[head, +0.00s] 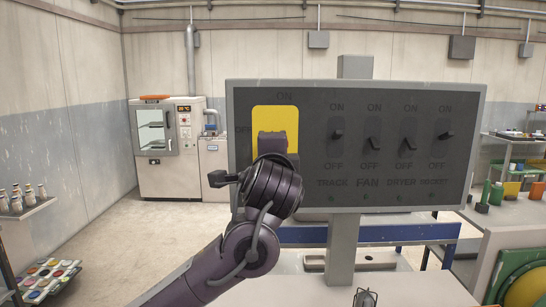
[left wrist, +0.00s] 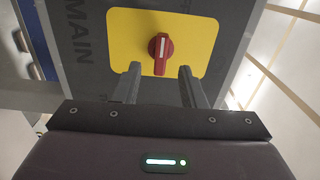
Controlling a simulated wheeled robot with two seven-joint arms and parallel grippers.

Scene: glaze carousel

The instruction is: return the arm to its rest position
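Beyond the fingertips is a red rotary knob (left wrist: 160,50) on a yellow plate (left wrist: 120,35). The knob's white-marked handle lies along the picture's vertical, and the word MAIN runs beside the plate. In the head view my left arm reaches up from the bottom to the yellow plate (head: 275,114) at the left of the grey panel (head: 310,105). There, the wrist hides the knob and the fingertips.
The panel has a TRACK lever (head: 337,134), FAN lever (head: 375,145), DRYER lever (head: 409,145) and one more lever (head: 445,135). The panel stands on a grey post (head: 341,250). A kiln-like cabinet (head: 168,170) is at the back left. Shelves hold jars at the left.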

